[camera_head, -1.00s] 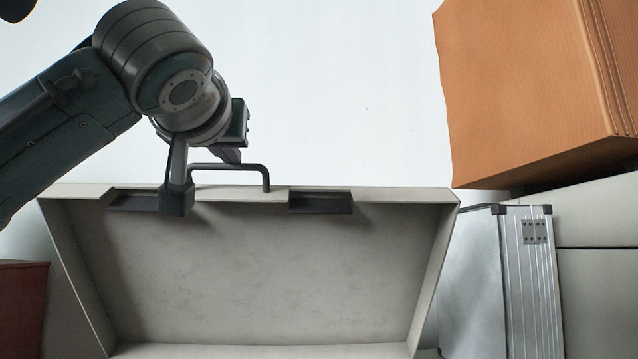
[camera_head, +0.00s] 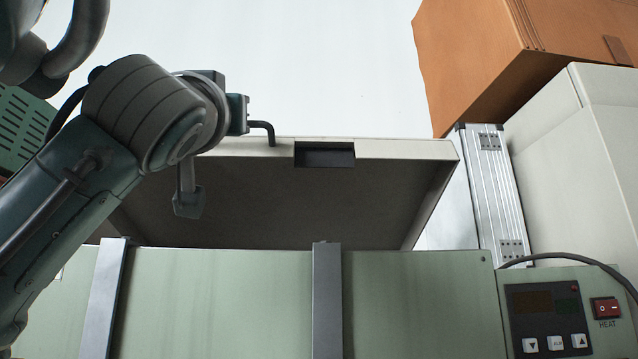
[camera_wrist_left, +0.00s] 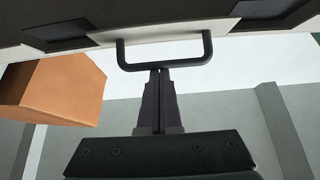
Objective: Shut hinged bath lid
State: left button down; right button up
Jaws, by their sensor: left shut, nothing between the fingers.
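The bath lid (camera_head: 300,195) stands raised and tilted behind the green bath body (camera_head: 220,300), its grey underside facing me. A dark bar handle (camera_head: 268,132) sticks up from its top edge, partly hidden by my left arm in the head view. My left gripper (camera_head: 240,115) is at the handle. In the left wrist view the fingers of my left gripper (camera_wrist_left: 161,75) are closed together, with their tips at the middle of the handle bar (camera_wrist_left: 165,66). Whether they touch it I cannot tell. My right gripper is not in view.
A heater panel (camera_head: 550,320) with a red switch is at the bath's right, with a cable over it. A ribbed metal case (camera_head: 490,190), a cardboard box (camera_head: 480,60) and a pale cabinet (camera_head: 580,170) stand at right. A green slotted box (camera_head: 25,125) is at left.

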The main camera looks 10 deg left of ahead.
pick_arm(q)
notch_tip(320, 180, down, 16)
jog(key=s+t+b, duration=0.1)
jog(key=t+b, duration=0.1)
jog(key=b, duration=1.4)
jog(key=shift+d+t+y+b, duration=0.2)
jog(key=shift+t+y+b, duration=0.1)
jog(key=shift+b, duration=0.1)
